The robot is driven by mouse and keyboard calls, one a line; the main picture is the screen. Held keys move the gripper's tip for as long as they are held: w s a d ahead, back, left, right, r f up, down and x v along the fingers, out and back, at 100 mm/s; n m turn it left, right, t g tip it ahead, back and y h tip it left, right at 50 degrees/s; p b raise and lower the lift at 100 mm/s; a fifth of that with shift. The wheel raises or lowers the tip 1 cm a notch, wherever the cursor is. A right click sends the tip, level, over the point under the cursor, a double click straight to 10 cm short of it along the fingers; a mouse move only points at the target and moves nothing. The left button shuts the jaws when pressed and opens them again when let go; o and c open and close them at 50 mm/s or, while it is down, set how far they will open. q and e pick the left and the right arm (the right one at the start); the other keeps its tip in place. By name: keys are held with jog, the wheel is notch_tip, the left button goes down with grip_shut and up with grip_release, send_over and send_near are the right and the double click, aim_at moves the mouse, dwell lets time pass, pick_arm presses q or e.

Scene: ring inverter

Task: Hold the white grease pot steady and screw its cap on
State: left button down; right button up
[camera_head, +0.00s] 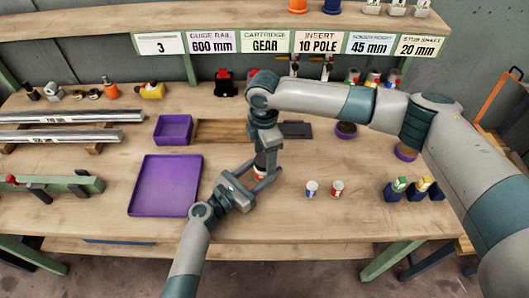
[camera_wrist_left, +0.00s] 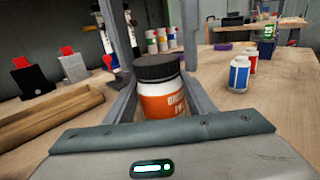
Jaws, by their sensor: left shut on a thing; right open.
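The white grease pot (camera_wrist_left: 162,100) has an orange label and stands upright in the left wrist view. In the head view, only a small part of the pot (camera_head: 259,175) shows between my grippers. A black ribbed cap (camera_wrist_left: 157,67) sits on top of it, roughly level; how far it is threaded cannot be told. My left gripper (camera_head: 262,178) is shut on the pot body from the front. My right gripper (camera_head: 265,162) points down from above; its open fingers stand either side of the cap in the left wrist view.
A blue-labelled pot (camera_head: 311,189) and a red-labelled pot (camera_head: 337,189) stand to the right. A purple tray (camera_head: 165,187) lies to the left, with a purple bin (camera_head: 173,129) behind it. Dark blue holders (camera_head: 407,193) stand further right. The front middle of the bench is clear.

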jog(key=c, duration=1.1)
jog(key=m, duration=0.5)
jog(key=o, duration=1.2)
jog(key=shift+o, duration=0.2)
jog(key=shift+r, duration=0.1)
notch_tip(320, 180, up, 12)
